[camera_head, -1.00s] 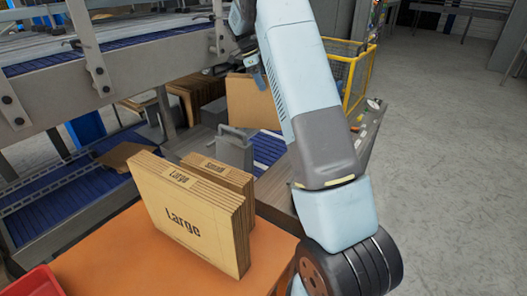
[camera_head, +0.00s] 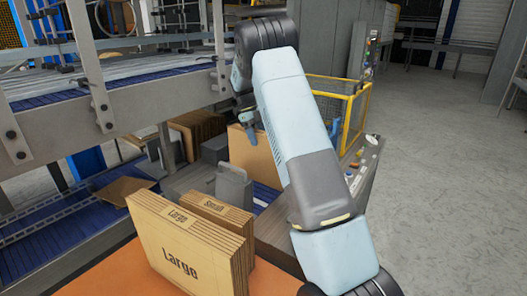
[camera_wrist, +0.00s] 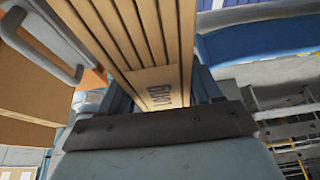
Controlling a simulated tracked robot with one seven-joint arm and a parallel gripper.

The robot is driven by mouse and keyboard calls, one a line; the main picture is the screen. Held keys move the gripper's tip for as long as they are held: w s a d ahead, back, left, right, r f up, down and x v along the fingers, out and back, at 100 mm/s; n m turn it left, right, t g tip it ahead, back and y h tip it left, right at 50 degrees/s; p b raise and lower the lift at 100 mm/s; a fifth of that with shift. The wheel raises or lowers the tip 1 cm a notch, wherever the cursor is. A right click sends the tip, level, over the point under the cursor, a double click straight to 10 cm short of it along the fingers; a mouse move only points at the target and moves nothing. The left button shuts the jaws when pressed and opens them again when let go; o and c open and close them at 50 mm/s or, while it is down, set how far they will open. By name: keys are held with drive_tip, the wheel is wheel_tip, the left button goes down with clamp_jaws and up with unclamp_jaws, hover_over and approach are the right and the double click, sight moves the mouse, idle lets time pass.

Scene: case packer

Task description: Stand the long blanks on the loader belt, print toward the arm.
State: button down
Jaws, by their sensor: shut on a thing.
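My gripper (camera_head: 248,122) is shut on a bundle of long blanks (camera_head: 256,152), brown cardboard, partly behind my arm in the head view. In the wrist view, the bundle (camera_wrist: 135,35) runs up between the fingers of my gripper (camera_wrist: 162,95). Several layered edges show, and a printed label near the jaws is upside down and not clearly readable. Whether the bundle's lower edge touches anything is hidden. A strip of blue belt (camera_head: 265,194) shows beside it, low down. I cannot tell which face carries the print.
A stack marked Large (camera_head: 180,255) and one marked Small (camera_head: 220,215) stand on the orange table (camera_head: 105,280). A grey handled block (camera_head: 233,184) stands close to the held bundle. Brown blanks (camera_head: 197,128) stand behind. A blue conveyor (camera_head: 40,240) lies left, a yellow guard (camera_head: 345,105) right.

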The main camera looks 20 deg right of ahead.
sight(258, 147)
drive_tip(key=shift+f, duration=2.5)
drive_tip(key=shift+c, duration=1)
unclamp_jaws()
drive_tip(key=shift+f, duration=0.1)
